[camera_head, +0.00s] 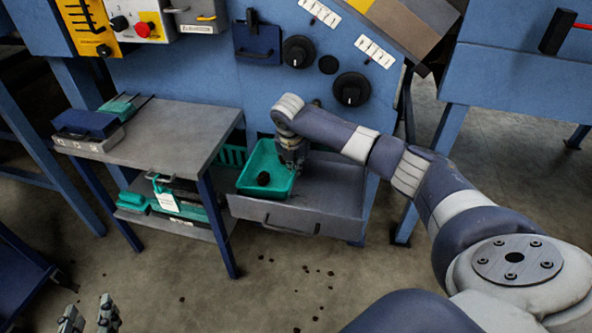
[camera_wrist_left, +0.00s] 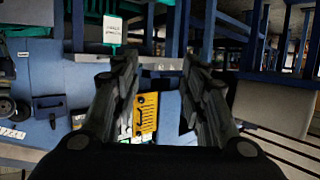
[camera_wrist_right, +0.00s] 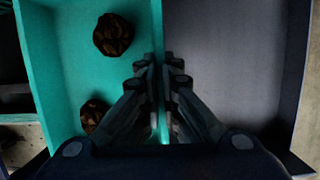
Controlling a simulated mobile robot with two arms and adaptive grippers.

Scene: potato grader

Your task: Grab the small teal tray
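The small teal tray (camera_head: 249,184) sits in the left part of an open grey drawer (camera_head: 330,205). Dark brown potato-like lumps lie in it; the right wrist view shows two of them. My right gripper (camera_head: 291,165) reaches down at the tray's right wall. In the right wrist view the fingers (camera_wrist_right: 159,68) are close together on both sides of the teal wall (camera_wrist_right: 158,30) and look closed on it. My left gripper (camera_head: 90,312) is at the bottom left of the head view, far from the tray. Its fingers (camera_wrist_left: 157,65) are apart and empty.
A grey side table (camera_head: 180,135) with a blue bin (camera_head: 90,122) stands left of the drawer, with teal items on its lower shelf. The blue machine panel (camera_head: 270,75) with black knobs rises behind. The drawer's right part is bare. Dark bits lie on the floor.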

